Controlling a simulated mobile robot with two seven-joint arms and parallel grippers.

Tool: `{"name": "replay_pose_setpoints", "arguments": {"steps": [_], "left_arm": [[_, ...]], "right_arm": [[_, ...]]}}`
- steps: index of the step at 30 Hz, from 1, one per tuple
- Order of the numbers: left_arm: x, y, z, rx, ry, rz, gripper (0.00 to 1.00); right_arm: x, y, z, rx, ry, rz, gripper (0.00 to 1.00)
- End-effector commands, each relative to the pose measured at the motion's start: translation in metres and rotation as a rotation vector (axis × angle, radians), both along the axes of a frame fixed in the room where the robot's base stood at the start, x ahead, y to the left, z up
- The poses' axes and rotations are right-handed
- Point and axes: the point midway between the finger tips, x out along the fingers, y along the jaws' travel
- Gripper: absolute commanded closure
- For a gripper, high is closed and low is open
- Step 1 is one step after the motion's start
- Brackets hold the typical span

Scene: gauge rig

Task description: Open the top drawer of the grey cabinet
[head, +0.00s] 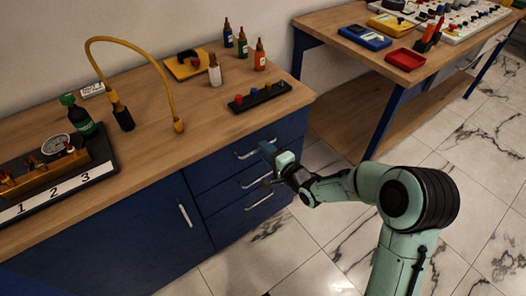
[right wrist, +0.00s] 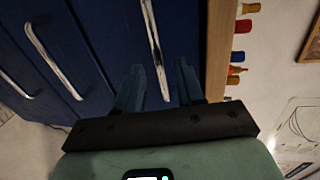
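The cabinet (head: 228,174) under the wooden worktop looks dark blue, not grey. It has three stacked drawers at its right end, each with a silver bar handle, and all look shut. The top drawer's handle (head: 255,148) is just under the worktop edge. My right gripper (head: 267,153) is at the front of the top drawer, by the right end of this handle. In the right wrist view its two fingers (right wrist: 158,85) are apart, and the top handle (right wrist: 154,45) runs in between them in the picture. I cannot tell whether they touch it. My left gripper is not in view.
A cabinet door with a handle (head: 185,214) is left of the drawers. The worktop (head: 210,120) carries bottles, a yellow hose (head: 165,85) and a numbered gauge rig (head: 60,170). A second table (head: 350,70) stands to the right. Marble-tiled floor before the drawers is clear.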

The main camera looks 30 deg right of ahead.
Motion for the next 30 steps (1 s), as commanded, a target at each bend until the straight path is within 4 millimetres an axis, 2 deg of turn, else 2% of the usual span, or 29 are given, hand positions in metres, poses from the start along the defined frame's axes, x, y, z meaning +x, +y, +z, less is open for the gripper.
{"name": "replay_pose_setpoints", "arguments": {"steps": [6, 15, 17, 18, 19, 30], "left_arm": [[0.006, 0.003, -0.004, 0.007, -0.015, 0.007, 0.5], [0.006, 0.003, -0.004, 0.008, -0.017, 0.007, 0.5], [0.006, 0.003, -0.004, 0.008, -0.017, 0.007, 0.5], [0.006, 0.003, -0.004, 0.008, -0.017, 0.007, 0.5], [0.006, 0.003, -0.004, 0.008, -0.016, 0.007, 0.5], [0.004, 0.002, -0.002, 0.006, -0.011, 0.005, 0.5]], "right_arm": [[0.018, 0.002, -0.004, 0.001, 0.001, 0.0, 0.62], [0.019, 0.002, -0.004, 0.001, 0.001, 0.0, 0.62], [0.019, 0.002, -0.004, 0.0, 0.001, 0.0, 0.82], [0.019, 0.002, -0.004, 0.0, 0.001, 0.0, 0.95], [0.019, 0.002, -0.004, 0.0, 0.001, 0.0, 1.0], [0.018, 0.001, -0.004, 0.001, 0.002, -0.001, 1.0]]}}
